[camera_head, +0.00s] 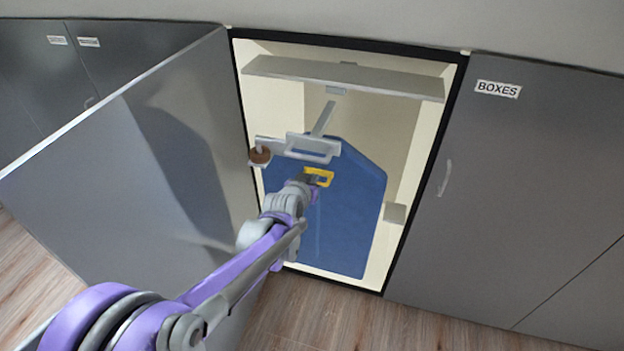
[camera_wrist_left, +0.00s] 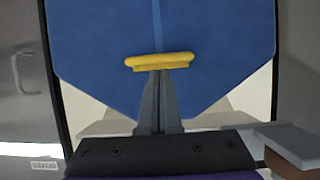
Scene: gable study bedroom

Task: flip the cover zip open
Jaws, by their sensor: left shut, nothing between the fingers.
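The blue cover (camera_head: 345,225) hangs inside the open cupboard, under a grey hanger-like bracket (camera_head: 313,147). A yellow pull (camera_head: 326,179) is at its upper part. In the left wrist view, the pull (camera_wrist_left: 160,62) lies across a lighter blue seam (camera_wrist_left: 157,25) that runs along the cover (camera_wrist_left: 95,50). My left gripper (camera_head: 309,181) is at the pull; in the left wrist view its closed fingers (camera_wrist_left: 161,78) end at the pull's edge. It is shut with nothing held. Whether the tips touch the pull, I cannot tell. My right gripper is out of view.
The open grey door (camera_head: 150,150) stands left of my arm. A closed door labelled BOXES (camera_head: 540,170) is at the right. A pale shelf (camera_head: 340,78) crosses the cupboard's top. A small brown round piece (camera_head: 260,156) sits near the left wall. Wood floor (camera_head: 400,325) lies in front.

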